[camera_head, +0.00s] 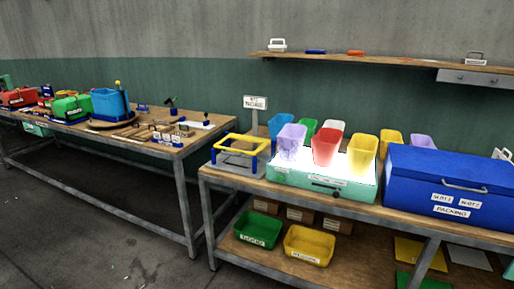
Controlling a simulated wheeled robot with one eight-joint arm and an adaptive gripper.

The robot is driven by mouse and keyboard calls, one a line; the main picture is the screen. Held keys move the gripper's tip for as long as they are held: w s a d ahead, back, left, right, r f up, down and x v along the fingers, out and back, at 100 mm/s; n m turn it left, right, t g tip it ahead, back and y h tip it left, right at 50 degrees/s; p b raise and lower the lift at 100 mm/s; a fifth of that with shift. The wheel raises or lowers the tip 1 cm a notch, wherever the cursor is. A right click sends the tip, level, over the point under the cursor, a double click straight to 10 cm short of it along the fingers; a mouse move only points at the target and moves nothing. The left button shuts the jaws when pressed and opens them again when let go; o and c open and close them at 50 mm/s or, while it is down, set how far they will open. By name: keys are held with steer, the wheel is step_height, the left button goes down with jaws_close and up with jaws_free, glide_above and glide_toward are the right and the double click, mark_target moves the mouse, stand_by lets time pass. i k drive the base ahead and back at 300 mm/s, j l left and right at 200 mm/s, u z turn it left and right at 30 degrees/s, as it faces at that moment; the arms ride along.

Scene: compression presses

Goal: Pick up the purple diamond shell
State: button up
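A pale purple cup-like shell (291,141) stands toward the left on a glowing white panel on top of a green box (316,186). A second pale purple piece (423,141) shows behind the blue box, its lower part hidden. I cannot tell from here which of them has a diamond shape. A red shell (326,146) and a yellow shell (362,153) stand on the same panel. Blue (279,126), green (307,128), white (333,125) and yellow (390,143) pieces stand behind, partly hidden. My gripper is not in view.
A large blue box (445,188) fills the bench's right side. A yellow-topped frame (240,147) and a sign (255,102) stand left. Bins (308,245) sit on the lower shelf. A cluttered second bench (160,133) is at left. Open floor (110,235) lies in front.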

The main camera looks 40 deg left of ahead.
mark_target(291, 139)
steer(key=u, duration=1.45)
steer(key=i+j+z, duration=0.4)
steer(key=i+j, duration=0.35)
steer(key=i, duration=0.45)
steer(key=i+j+z, duration=0.4)
steer(key=i+j, duration=0.75)
steer(key=i, duration=0.2)
